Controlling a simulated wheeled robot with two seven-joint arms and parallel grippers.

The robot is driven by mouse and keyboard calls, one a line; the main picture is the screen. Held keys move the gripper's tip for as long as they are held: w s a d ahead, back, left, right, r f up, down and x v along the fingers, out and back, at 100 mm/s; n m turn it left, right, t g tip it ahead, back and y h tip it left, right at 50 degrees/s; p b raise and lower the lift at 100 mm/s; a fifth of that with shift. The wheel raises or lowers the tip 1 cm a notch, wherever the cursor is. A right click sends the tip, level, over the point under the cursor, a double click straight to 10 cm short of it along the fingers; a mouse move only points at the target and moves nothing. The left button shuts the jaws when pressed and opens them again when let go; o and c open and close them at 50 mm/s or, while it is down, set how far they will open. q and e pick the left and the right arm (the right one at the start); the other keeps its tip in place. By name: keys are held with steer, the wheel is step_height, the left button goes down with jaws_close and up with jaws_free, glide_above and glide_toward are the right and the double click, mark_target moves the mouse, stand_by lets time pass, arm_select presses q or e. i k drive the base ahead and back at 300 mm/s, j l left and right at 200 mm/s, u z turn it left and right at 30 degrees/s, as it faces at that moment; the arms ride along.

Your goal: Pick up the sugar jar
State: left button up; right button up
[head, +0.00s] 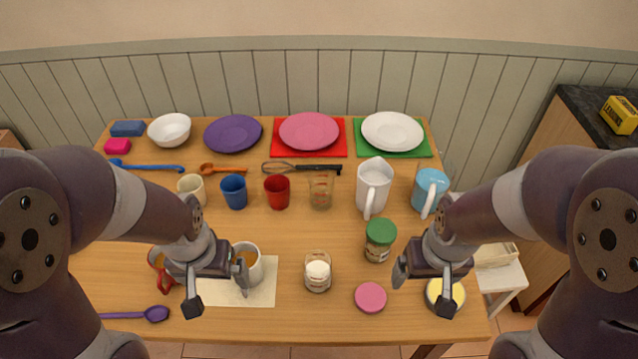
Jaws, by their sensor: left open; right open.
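A small clear glass jar (318,272) with white contents, which look like sugar, stands upright and open near the front middle of the table. A round pink lid (370,297) lies to its right. A jar with a green lid (380,240) stands behind that lid; I cannot read any label. My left gripper (218,290) is open and empty, left of the glass jar, with one finger in front of a white mug (252,262) with brown contents. My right gripper (423,288) is open and empty, right of the pink lid. It partly hides a yellow-topped round thing (456,292).
Cups, a white pitcher (373,188) and a blue pitcher (430,190) stand across the middle of the table. Plates and a bowl (170,130) line the back. A purple spoon (155,314) lies front left. Bare table surrounds the glass jar.

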mark_target(318, 262)
steer(key=u, duration=1.4)
steer(key=z, duration=1.4)
steer(key=k+l, duration=0.15)
steer(key=l, duration=0.25)
steer(key=k+l, duration=0.15)
steer(key=l, duration=0.2)
steer(key=u, duration=0.05)
